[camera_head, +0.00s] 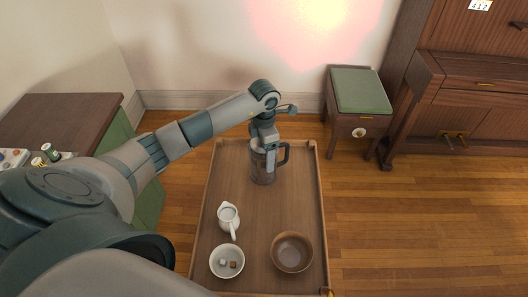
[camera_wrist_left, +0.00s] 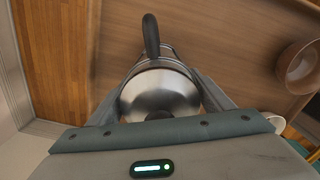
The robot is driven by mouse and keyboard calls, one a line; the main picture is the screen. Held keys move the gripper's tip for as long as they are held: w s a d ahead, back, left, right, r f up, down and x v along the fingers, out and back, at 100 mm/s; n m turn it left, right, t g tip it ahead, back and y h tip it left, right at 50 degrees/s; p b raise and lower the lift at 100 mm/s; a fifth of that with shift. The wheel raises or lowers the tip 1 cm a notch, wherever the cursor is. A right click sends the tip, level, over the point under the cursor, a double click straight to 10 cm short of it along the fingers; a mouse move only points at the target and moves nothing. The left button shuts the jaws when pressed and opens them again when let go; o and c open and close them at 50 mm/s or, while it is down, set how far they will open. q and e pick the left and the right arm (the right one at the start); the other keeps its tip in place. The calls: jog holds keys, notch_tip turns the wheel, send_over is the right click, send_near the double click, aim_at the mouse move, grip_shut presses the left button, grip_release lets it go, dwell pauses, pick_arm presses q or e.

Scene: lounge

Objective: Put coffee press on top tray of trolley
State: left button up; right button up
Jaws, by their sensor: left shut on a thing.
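The coffee press (camera_head: 263,168) has a clear body, a metal lid and a dark handle pointing right. It is upright at the far part of the trolley's top tray (camera_head: 258,205). My left gripper (camera_head: 264,144) is above it and shut on it. In the left wrist view the press's round metal lid (camera_wrist_left: 160,93) lies between the two fingers of the left gripper (camera_wrist_left: 160,100), with the handle pointing away. I cannot tell for sure whether the press's base touches the tray. My right gripper is not in view.
On the near part of the tray are a white creamer jug (camera_head: 228,217), a white bowl with cubes (camera_head: 227,262) and a brown bowl (camera_head: 292,252). A green-topped stool (camera_head: 358,92) stands behind at the right. A dark-topped cabinet (camera_head: 60,120) stands at the left.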

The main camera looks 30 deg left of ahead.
pick_arm(q)
jog(key=shift+f, duration=0.15)
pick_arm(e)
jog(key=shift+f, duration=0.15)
pick_arm(q)
jog(key=o, duration=1.5)
jog(key=shift+o, duration=0.2)
jog(key=shift+r, duration=0.6)
notch_tip(320, 180, up, 5)
jog(key=shift+r+b, duration=0.1)
jog(key=shift+b, duration=1.1)
notch_tip(320, 180, up, 5)
jog(key=shift+f+b, duration=0.15)
jog(key=shift+b, duration=0.5)
jog(key=shift+r, duration=0.6)
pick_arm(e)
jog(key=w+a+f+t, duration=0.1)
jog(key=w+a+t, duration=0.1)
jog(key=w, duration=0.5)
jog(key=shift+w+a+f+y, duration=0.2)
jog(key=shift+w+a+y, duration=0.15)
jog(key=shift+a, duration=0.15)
